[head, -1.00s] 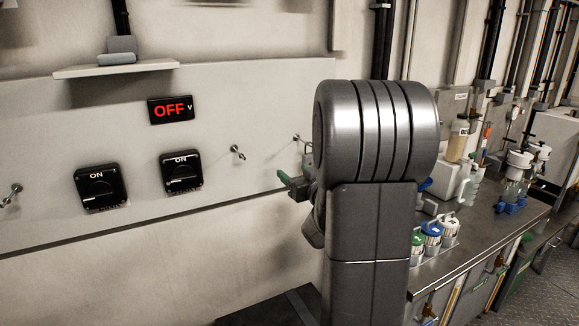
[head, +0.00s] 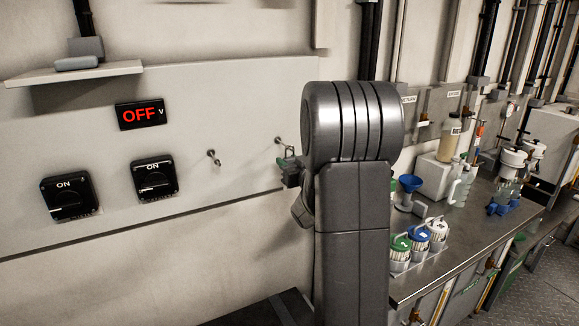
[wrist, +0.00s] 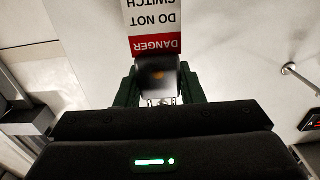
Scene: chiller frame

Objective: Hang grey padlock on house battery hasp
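My gripper (wrist: 158,88) has dark green fingers on both sides of a dark grey block with an orange-brown patch, which looks like the grey padlock (wrist: 158,73). A white and red DANGER tag (wrist: 154,28) shows beyond it, upside down. In the head view my gripper (head: 288,178) is close to the wall, partly hidden by my arm. A grey shackle-like loop (head: 291,153) shows above it, beside a wall hasp (head: 279,141); I cannot tell whether they are linked. Another hasp (head: 212,157) is to the left, bare, and also shows in the wrist view (wrist: 290,69). No hasp label is readable.
Two black ON switches, one farther left (head: 70,197) and one nearer (head: 154,180), sit below an OFF display (head: 141,114). A shelf (head: 75,73) juts out above. On the right, a metal bench (head: 440,260) carries bottles, a blue funnel and lidded jars.

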